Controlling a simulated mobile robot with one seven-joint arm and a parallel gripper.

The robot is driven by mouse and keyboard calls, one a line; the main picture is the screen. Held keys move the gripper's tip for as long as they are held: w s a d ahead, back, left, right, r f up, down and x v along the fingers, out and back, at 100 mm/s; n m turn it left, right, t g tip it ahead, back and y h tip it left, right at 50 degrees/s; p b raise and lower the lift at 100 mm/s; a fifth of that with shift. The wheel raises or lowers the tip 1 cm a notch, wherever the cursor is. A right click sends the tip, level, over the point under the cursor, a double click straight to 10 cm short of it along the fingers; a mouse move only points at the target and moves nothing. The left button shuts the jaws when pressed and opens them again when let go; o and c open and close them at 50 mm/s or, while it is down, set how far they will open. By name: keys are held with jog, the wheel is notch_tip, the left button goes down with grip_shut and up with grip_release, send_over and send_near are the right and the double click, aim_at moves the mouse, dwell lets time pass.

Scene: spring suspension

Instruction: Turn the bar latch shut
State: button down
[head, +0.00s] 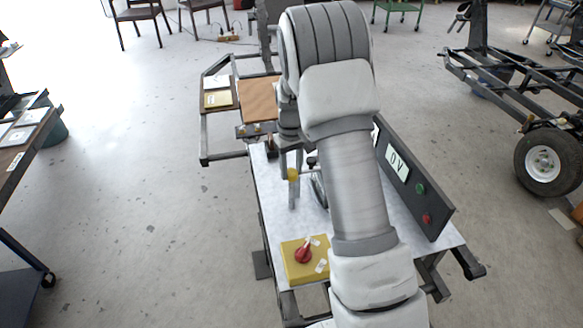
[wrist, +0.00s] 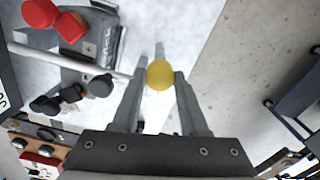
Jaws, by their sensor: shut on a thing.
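In the wrist view a yellow ball knob (wrist: 159,75) sits between the fingertips of my gripper (wrist: 160,82), which is shut on it. A pale bar (wrist: 75,62) runs from the upper left towards the knob and seems to be the latch bar; its join with the knob is hidden by a finger. In the head view the yellow knob (head: 293,174) shows at the left side of the bench, below my gripper (head: 290,165). My arm hides much of the latch there, so its catch cannot be made out.
A dark panel with a "0 V" display (head: 398,165), a green button (head: 420,188) and a red button (head: 427,218) stands at the bench's right. A yellow box with a red knob (head: 303,254) is at the near end. Open floor lies left of the bench.

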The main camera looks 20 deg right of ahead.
aim_at(292, 172)
jog(key=shift+c, duration=2.2)
grip_release()
notch_tip(292, 172, up, 17)
jog(key=p, duration=0.3)
jog(key=shift+r, duration=0.2)
